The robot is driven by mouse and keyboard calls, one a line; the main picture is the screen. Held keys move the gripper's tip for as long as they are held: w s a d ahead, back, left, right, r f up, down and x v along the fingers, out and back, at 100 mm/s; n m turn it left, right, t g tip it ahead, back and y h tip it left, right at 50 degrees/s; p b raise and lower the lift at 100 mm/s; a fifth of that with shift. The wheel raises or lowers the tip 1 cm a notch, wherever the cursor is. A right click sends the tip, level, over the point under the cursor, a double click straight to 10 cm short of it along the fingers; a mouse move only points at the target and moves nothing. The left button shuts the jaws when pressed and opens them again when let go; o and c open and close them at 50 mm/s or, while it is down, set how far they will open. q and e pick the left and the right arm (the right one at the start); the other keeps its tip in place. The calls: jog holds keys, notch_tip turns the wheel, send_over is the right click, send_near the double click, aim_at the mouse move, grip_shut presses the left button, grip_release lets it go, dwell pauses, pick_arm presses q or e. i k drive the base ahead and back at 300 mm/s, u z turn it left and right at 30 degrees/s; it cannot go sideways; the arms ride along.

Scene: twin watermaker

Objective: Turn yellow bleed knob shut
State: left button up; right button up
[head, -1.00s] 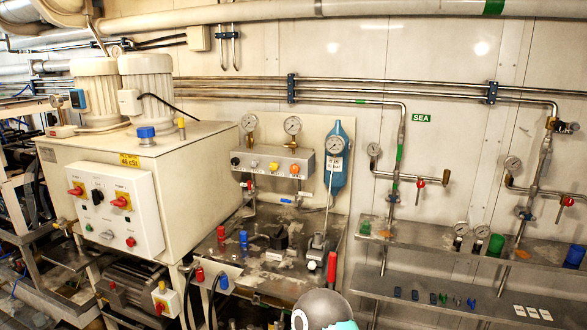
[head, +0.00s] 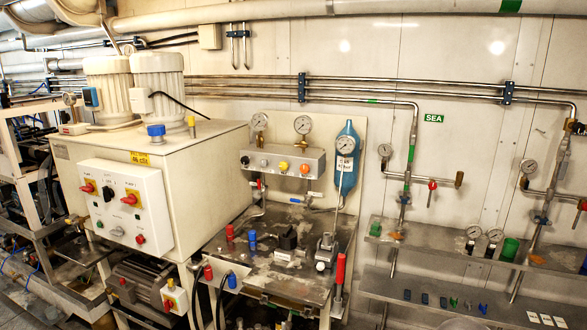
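The yellow bleed knob (head: 283,166) sits on the front of a grey manifold block (head: 268,163) on the back panel. A black knob is to its left and an orange knob (head: 304,169) to its right. Two round gauges (head: 303,125) stand above the block. The knob is small in view, so I cannot tell how far it is turned. Neither of my grippers shows in the head view.
A blue cylinder with a gauge (head: 347,150) stands right of the manifold. Below is a metal bench (head: 285,245) with red and blue fittings and a red-handled lever (head: 340,270). A white control box (head: 127,205) is at left. Shelves (head: 470,262) are at right.

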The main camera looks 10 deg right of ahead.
aim_at(284, 165)
jog(key=z, duration=0.1)
jog(key=i, duration=1)
jog(key=u, duration=0.1)
